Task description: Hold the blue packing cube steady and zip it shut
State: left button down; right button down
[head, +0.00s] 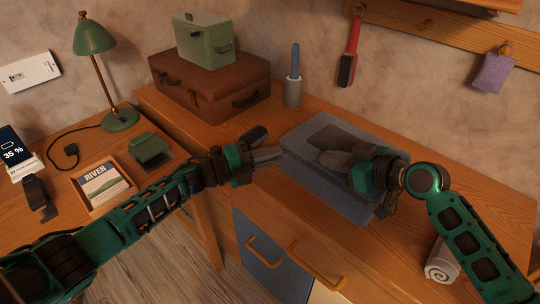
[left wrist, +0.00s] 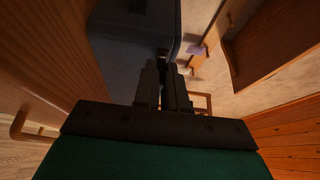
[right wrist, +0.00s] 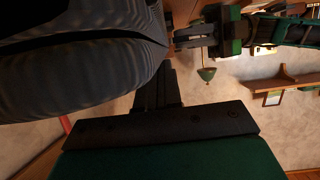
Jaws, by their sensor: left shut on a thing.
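The blue packing cube (head: 352,194) sits on the wooden top, with a darker panel (head: 345,140) on its upper face. My left gripper (head: 277,154) is shut at the cube's left end, on its edge or a tab there; the held part is too small to make out. The left wrist view shows its fingers (left wrist: 166,85) against the blue cube (left wrist: 125,60). My right gripper (head: 330,158) is low over the cube's top. In the right wrist view its fingers (right wrist: 160,88) look close together beside a striped dark surface (right wrist: 80,65). The zip puller cannot be made out.
A brown suitcase (head: 205,95) with a green case (head: 205,45) on it stands at the back left. A blue-handled brush stands in a grey holder (head: 293,92) behind the cube. A rolled white towel (head: 443,264) lies front right.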

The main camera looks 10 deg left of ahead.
dwell(0.8)
pick_arm(q)
jog(key=s+d, duration=0.4)
jog(key=d, duration=0.2)
jog(key=s+d, duration=0.5)
jog(key=d, duration=0.1)
jog(key=s+d, duration=0.5)
jog(key=d, duration=0.1)
jog(key=shift+s, duration=0.1)
jog(key=c, duration=1.6)
grip_release()
jog(key=o, duration=0.4)
jog(key=shift+a, duration=0.1)
jog(key=shift+a, duration=0.1)
jog(key=v, duration=1.1)
jog(key=shift+s+a, duration=0.1)
jog(key=shift+a, duration=0.25)
